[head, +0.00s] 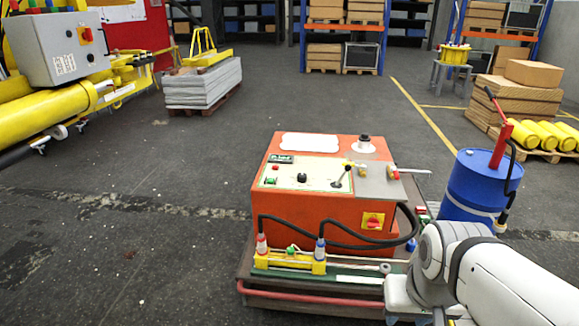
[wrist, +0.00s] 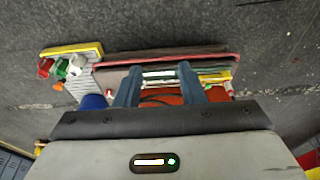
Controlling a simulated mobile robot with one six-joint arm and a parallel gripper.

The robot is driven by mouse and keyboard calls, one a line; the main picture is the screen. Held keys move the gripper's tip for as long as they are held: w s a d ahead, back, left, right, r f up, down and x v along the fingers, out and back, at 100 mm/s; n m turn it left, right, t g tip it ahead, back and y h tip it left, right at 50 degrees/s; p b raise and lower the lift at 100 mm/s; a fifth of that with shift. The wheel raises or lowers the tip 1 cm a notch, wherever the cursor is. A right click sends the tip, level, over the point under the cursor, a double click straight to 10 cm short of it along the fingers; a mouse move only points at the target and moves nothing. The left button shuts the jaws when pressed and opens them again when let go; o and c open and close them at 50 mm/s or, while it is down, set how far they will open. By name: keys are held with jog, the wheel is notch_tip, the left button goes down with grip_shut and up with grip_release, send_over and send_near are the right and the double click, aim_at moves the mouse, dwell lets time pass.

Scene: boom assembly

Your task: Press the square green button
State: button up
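An orange control box (head: 330,215) stands on a low cart in the middle of the head view. A small green button (head: 270,181) shows at the left of its pale top panel; its shape is too small to tell. In the wrist view a yellow-edged unit (wrist: 72,51) carries red, green and white parts, including a green one (wrist: 62,68). My gripper (wrist: 159,70) has its two fingers apart with nothing held, above the cart. In the head view my arm is at the lower right, and the fingers are mostly cut off.
The cart's red bumper (head: 310,302) is at the front. Black cables (head: 340,240) loop across the box front. A blue barrel (head: 478,190) stands right of the cart. A yellow machine (head: 60,125) is at the left. The floor left of the cart is free.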

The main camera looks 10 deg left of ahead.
grip_shut()
dwell(1.5)
